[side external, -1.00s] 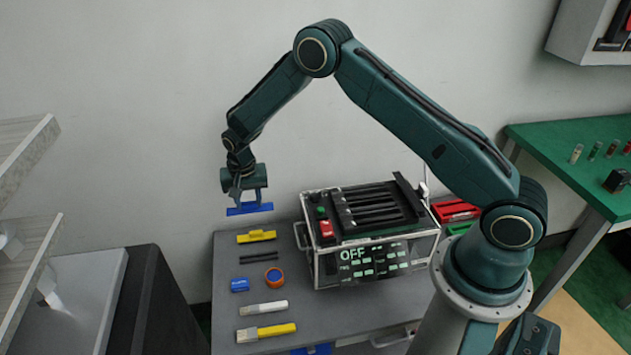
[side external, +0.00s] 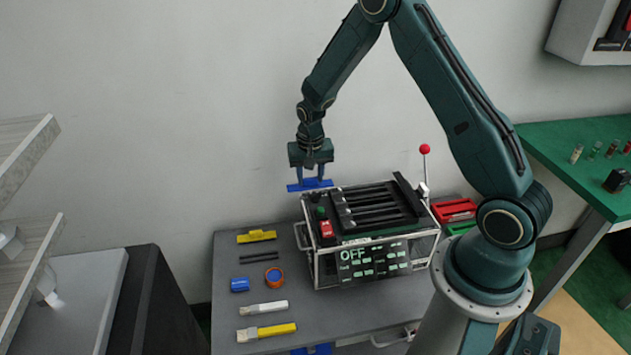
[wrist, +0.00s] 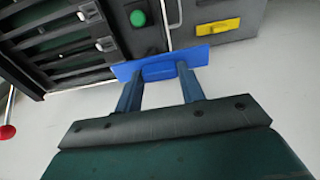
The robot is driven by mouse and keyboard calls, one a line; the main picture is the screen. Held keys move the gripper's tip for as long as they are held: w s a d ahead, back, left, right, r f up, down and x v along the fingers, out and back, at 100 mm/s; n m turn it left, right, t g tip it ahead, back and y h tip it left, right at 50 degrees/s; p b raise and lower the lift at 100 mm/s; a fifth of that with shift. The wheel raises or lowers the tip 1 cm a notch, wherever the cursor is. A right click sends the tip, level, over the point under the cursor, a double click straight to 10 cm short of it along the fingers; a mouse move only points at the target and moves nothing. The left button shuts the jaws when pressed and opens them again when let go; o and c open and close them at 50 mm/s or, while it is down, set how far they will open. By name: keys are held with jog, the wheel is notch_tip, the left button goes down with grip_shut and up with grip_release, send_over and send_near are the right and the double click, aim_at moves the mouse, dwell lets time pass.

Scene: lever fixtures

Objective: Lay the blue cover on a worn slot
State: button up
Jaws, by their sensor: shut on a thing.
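My gripper (side external: 311,172) is shut on the blue cover (side external: 309,185), a flat plate with a raised grip. It hangs in the air above the far left corner of the slotted device (side external: 375,222). The cover also shows between my fingertips in the wrist view (wrist: 160,66). The device has a row of dark slots (side external: 372,207) on top, a green button (side external: 320,212), a red switch (side external: 326,229) and a front display reading OFF (side external: 354,255). In the wrist view the slots (wrist: 70,48) lie left of the cover. I cannot tell which slot is worn.
A red-knobbed lever (side external: 424,150) rises at the device's right. Left of the device lie a yellow piece (side external: 256,236), dark rods (side external: 258,257), a blue block (side external: 239,285), an orange-rimmed roll (side external: 273,275) and two brushes (side external: 266,332). A red tray (side external: 454,210) sits at right.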

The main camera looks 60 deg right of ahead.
jog(key=s+d+r, duration=0.1)
jog(key=s+d, duration=0.2)
jog(key=s, duration=0.5)
jog(key=s+d+r, duration=0.2)
jog(key=s+d, duration=0.1)
jog(key=s, duration=0.6)
jog(key=shift+d+r, duration=0.25)
jog(key=shift+f, duration=0.1)
jog(key=shift+w+f, duration=0.1)
jog(key=shift+f, duration=2.7)
jog(key=shift+f, duration=1.15)
jog(key=o, duration=1)
jog(key=shift+r, duration=0.1)
notch_tip(320, 180, up, 14)
jog(key=s+a, duration=0.1)
jog(key=shift+f, duration=0.25)
